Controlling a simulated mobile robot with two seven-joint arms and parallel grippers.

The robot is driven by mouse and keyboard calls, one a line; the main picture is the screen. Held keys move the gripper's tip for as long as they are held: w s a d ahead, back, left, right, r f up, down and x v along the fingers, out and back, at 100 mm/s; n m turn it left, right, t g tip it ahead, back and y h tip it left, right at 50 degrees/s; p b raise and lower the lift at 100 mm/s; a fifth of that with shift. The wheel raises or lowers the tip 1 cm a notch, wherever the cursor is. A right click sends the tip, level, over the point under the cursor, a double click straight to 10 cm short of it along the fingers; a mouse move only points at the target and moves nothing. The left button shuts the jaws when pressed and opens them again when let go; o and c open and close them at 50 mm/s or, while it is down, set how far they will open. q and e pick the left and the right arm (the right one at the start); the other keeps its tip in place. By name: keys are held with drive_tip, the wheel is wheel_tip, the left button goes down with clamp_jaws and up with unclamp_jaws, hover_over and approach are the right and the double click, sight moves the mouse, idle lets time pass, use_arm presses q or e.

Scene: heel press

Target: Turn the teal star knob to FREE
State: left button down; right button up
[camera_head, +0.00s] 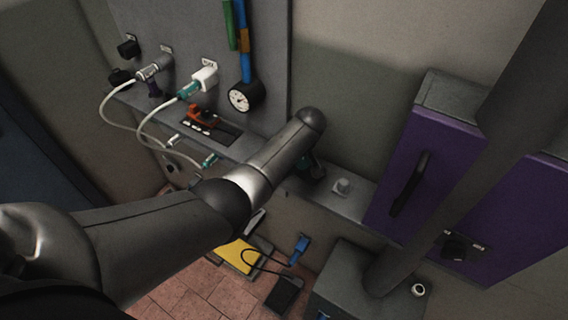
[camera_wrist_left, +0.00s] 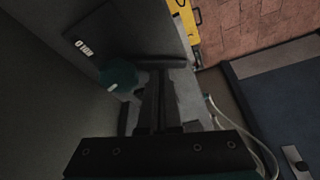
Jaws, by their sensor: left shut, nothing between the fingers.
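The teal star knob (camera_wrist_left: 118,76) shows in the left wrist view as a dim, rounded teal shape on the grey surface, just left of my fingers. A dark plate (camera_wrist_left: 92,46) with small pale lettering lies beside it, too dim to read. My left gripper (camera_wrist_left: 158,78) is shut and empty, its fingertips close beside the knob; I cannot tell whether they touch it. In the head view, my left arm reaches across to the grey ledge and hides most of the gripper and the knob. The knob's pointer setting cannot be made out. My right gripper is not in view.
The grey wall panel carries white cables, plugs, a gauge (camera_head: 240,97) and an orange-red device (camera_head: 204,116). A purple cabinet (camera_head: 403,165) with a black handle stands at right. A yellow pad (camera_head: 238,256) and a dark pedal (camera_head: 284,293) lie low on the tiled floor.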

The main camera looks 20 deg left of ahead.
use_arm(q)
drive_tip(key=n, duration=0.1)
drive_tip(key=d+n, duration=0.1)
drive_tip(key=n, duration=0.1)
drive_tip(key=shift+s+g, duration=0.35)
drive_tip(key=shift+g, duration=0.05)
drive_tip(key=shift+s+d, duration=0.1)
idle(0.4)
